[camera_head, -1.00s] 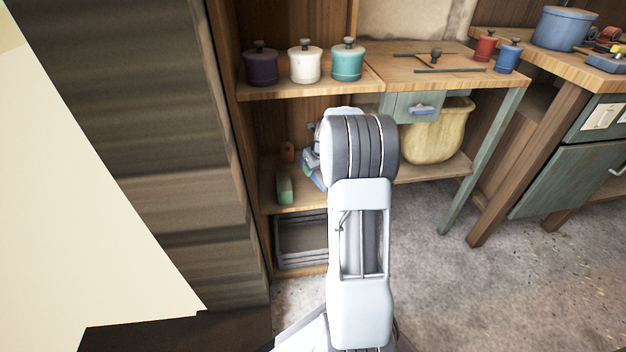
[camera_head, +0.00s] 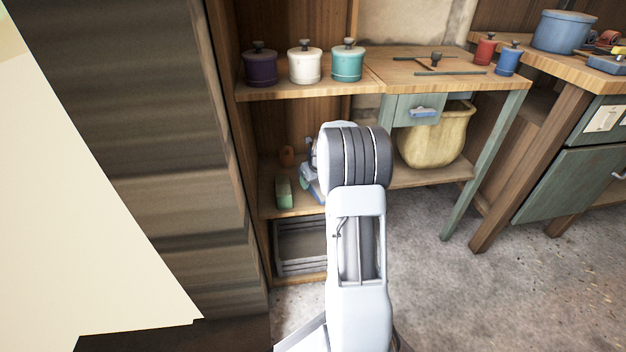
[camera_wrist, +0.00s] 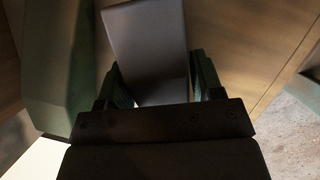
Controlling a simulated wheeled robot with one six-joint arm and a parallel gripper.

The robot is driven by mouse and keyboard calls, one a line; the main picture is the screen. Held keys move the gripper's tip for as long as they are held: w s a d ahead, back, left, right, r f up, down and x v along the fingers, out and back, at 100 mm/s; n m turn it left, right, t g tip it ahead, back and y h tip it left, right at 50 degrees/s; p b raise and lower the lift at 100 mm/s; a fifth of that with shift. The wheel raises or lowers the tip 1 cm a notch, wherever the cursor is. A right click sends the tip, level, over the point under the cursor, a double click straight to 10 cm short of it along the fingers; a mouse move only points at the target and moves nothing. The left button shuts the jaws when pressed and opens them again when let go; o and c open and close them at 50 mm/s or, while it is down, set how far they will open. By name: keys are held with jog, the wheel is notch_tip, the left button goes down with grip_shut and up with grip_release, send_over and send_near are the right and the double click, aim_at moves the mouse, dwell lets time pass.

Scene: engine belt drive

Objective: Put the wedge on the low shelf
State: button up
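The wedge, a plain grey block (camera_wrist: 150,45), sits between the two dark fingers of my gripper (camera_wrist: 163,88) in the wrist view. The fingers lie close along both its sides, and the gripper looks shut on it. In the head view my arm hides most of the gripper; a small blue-grey part (camera_head: 309,188) shows left of the arm at the low shelf. The low shelf (camera_head: 290,208) is a wooden board under the shelf with the pots. Whether the wedge touches the board cannot be told.
A green block (camera_head: 284,193) stands on the low shelf, close left of my gripper; it also shows in the wrist view (camera_wrist: 58,60). A small orange thing (camera_head: 287,157) stands behind it. A grey crate (camera_head: 298,248) is below. A wooden side panel (camera_head: 232,150) bounds the left.

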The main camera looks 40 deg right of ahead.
jog(key=shift+o, duration=1.3)
jog(key=p+v, duration=0.3)
jog(key=v, duration=0.4)
jog(key=shift+w+p, duration=0.1)
jog(key=shift+p, duration=0.25)
jog(key=s+a+r+n, duration=0.3)
jog(key=a+n, duration=0.4)
jog(key=n, duration=0.1)
jog(key=s+a+r+n, duration=0.3)
jog(key=s+a+n, duration=0.1)
jog(key=a+n, duration=0.35)
jog(key=s+a+n+g, duration=0.2)
jog(key=s+a+n, duration=0.8)
jog(key=n, duration=1.1)
jog(key=s, duration=0.3)
jog(key=shift+s+a+r, duration=0.2)
jog(key=shift+s+r, duration=0.05)
jog(key=shift+r, duration=0.1)
